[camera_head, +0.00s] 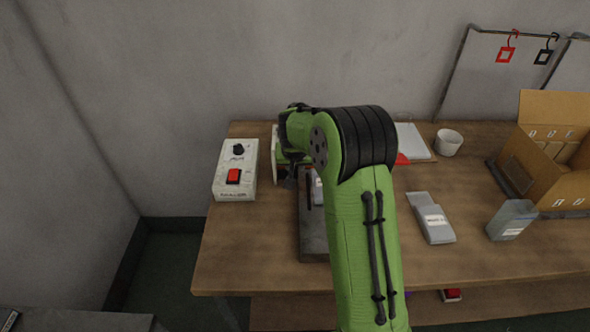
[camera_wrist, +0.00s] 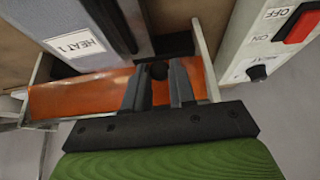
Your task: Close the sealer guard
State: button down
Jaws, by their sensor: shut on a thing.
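In the wrist view, the sealer guard (camera_wrist: 80,96) is a translucent orange panel between pale side plates, just in front of my fingers. My gripper (camera_wrist: 161,75) is shut on a small dark knob (camera_wrist: 157,71) at the guard, mostly hidden between the fingers. A grey piece labelled HEAT 1 (camera_wrist: 90,30) lies beyond the panel. In the head view, the sealer's dark base (camera_head: 313,240) shows on the bench left of my arm. My arm hides most of the sealer and guard there, so I cannot tell the guard's angle.
A white control box (camera_head: 222,186) with a red switch and dark knob stands left of the sealer. Right of my arm are a grey labelled pouch (camera_head: 434,222), a grey container (camera_head: 508,221), a white cup (camera_head: 448,143) and an open cardboard box (camera_head: 535,178). A wall stands behind the bench.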

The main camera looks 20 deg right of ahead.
jog(key=f+t+b, duration=0.1)
jog(key=b, duration=0.2)
jog(key=shift+w+f+h+b, duration=0.1)
jog(key=shift+f+h+b, duration=0.2)
jog(key=shift+b, duration=0.1)
jog(key=t+b, duration=0.1)
jog(key=b, duration=0.1)
jog(key=t+b, duration=0.1)
jog(key=b, duration=0.2)
jog(key=shift+w+f+h, duration=0.1)
jog(key=shift+f+h, duration=0.1)
jog(key=shift+h, duration=0.1)
jog(key=t+b, duration=0.1)
jog(key=b, duration=0.1)
jog(key=shift+w+d+h+b, duration=0.1)
jog(key=shift+w+h+b, duration=0.05)
jog(key=shift+h+b, duration=0.15)
jog(key=shift+t+b, duration=0.3)
jog(key=shift+b, duration=0.15)
jog(key=c, duration=0.9)
grip_release()
jog(key=shift+c, duration=0.2)
jog(key=shift+r, duration=0.1)
